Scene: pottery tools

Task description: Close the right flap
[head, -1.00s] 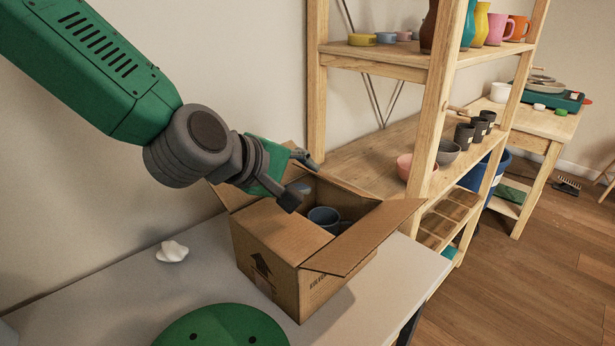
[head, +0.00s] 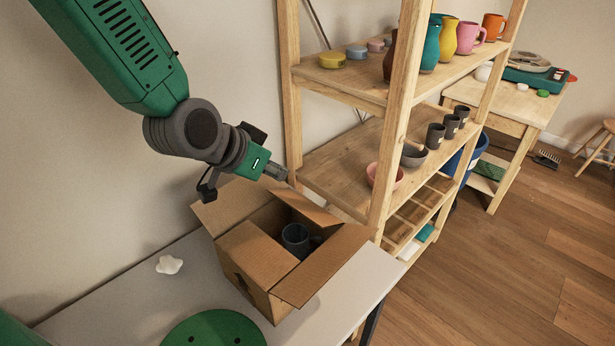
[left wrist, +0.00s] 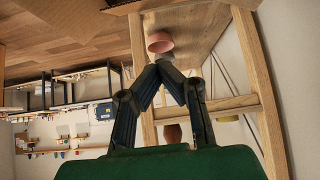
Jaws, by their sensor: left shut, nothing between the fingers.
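An open brown cardboard box (head: 250,287) stands on the grey table (head: 190,303) with a dark mug (head: 295,238) inside. Its right flap (head: 325,266) sticks outward, folded open. The left flap (head: 236,203) also stands outward. The near flap (head: 256,254) lies inward over part of the opening, and the far flap (head: 309,207) leans inward. My left gripper (head: 277,172) is shut and empty above the box's far left part, apart from the flaps. In the left wrist view its fingertips (left wrist: 168,60) meet. My right gripper is not in view.
A wooden shelf (head: 400,120) with pots and mugs stands close behind the box to the right. A small white lump (head: 170,265) and a green round board (head: 215,331) lie on the table. The wall is close on the left.

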